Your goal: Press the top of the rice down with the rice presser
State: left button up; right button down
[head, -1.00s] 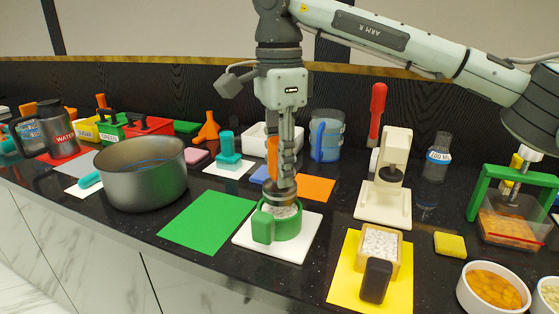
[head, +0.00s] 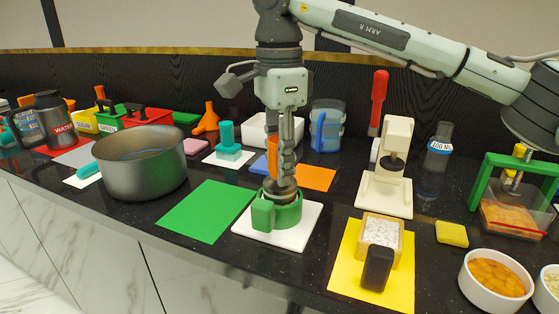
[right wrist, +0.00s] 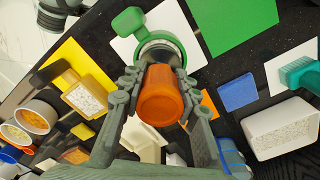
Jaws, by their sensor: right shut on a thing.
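The rice presser has an orange handle (head: 271,148) and a round metal head, and its handle also shows large in the right wrist view (right wrist: 160,100). My right gripper (head: 286,160) is shut on the handle and holds the presser upright. The metal head is down inside the mouth of a green cup (head: 290,215) with a green side handle. The cup stands on a white square mat (head: 307,232). The rice inside the cup is hidden under the presser head. My left gripper is not in view.
A bare green mat (head: 207,211) lies left of the cup, with a large grey pot (head: 140,172) beyond it. A wooden box of white grains (head: 381,232) stands on a yellow mat (head: 345,275) to the right. A cream press (head: 397,138) stands behind it.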

jog(key=shift+f+b, duration=0.45)
jog(key=shift+f, duration=0.35)
dwell(0.6)
jog(key=shift+r, duration=0.15)
dwell(0.4)
jog(key=shift+r+p, duration=2.75)
jog(key=shift+r, duration=1)
